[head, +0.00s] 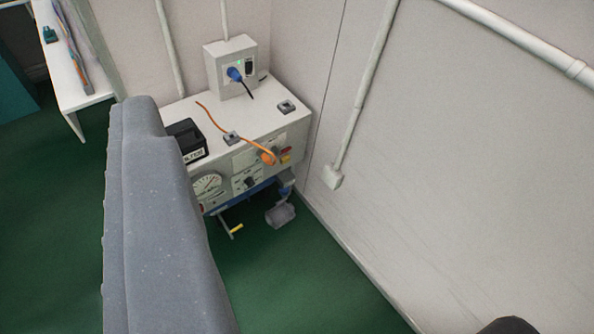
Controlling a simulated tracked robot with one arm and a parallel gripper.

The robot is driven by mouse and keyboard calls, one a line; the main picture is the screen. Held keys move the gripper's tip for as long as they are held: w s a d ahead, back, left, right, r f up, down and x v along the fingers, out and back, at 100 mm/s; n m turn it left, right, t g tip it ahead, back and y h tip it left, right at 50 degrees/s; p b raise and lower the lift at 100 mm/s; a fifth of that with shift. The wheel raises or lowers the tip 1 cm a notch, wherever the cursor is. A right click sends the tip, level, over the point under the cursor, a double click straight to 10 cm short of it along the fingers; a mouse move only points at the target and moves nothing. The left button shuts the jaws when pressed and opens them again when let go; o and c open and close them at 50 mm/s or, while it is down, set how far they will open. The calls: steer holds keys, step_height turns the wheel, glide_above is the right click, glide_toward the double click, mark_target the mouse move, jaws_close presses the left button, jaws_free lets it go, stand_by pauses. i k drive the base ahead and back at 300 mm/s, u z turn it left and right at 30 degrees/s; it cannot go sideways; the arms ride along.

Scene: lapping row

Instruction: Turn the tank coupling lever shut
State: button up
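A white machine cabinet (272,117) stands against the wall in the upper middle of the head view. Below its front edge, a small yellow handle (237,228) sticks out on a thin dark rod. I cannot tell whether this is the tank coupling lever or how it is turned. To its right, a blue fitting (285,190) hangs under the cabinet above a grey block (281,215). The tank itself cannot be made out. My gripper's fingers do not show in this view.
A black bin (187,139) and a socket box (225,62) are on top. A wall with conduit (366,90) bounds the right. Green floor (300,280) is clear in front.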

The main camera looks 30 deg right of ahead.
mark_target(278, 153)
steer(key=z, duration=0.45)
steer(key=i, duration=1.35)
steer(key=u, duration=0.2)
